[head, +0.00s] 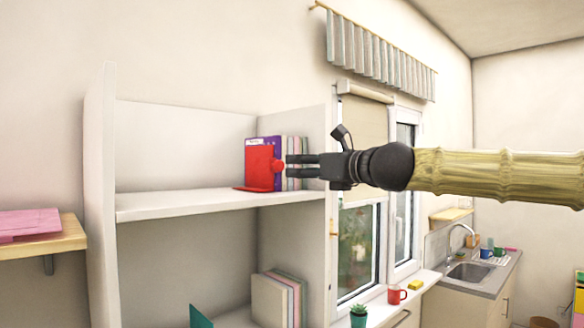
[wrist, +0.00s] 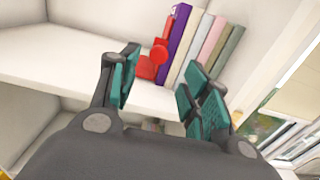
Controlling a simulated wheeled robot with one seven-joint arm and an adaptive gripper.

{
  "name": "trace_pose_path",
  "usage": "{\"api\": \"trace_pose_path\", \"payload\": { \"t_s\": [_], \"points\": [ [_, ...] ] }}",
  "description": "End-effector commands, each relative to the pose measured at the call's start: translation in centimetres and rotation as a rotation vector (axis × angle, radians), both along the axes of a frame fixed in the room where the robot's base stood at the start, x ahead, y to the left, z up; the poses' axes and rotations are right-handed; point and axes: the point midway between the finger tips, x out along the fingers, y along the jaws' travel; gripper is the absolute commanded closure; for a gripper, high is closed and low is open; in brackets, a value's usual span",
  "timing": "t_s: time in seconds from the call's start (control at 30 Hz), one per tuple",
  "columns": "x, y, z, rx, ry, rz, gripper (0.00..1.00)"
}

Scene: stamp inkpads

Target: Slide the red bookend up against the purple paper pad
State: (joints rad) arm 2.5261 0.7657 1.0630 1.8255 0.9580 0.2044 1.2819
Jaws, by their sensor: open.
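Several pale pads (head: 296,150) stand right of the purple pad. The upper shelf (head: 165,203) is bare to the left. The lower shelf holds more pads (head: 268,300) and a teal bookend (head: 200,317). A side panel (head: 98,190) bounds the shelf unit at left.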

Motion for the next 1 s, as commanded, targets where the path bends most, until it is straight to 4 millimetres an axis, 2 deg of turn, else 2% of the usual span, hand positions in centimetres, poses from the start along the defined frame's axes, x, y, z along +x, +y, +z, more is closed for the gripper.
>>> {"api": "trace_pose_path", "payload": {
  "t_s": [0.2, 0.4, 1.0],
  "points": [
    [-2.6, -2.3, 0.1, 0.001, 0.0, 0.0, 0.53],
    [-3.8, -3.3, 0.0, -0.001, -0.001, 0.0, 0.53],
    [-4.1, -3.6, -0.1, -0.001, 0.001, -0.001, 0.53]
  ]
}}
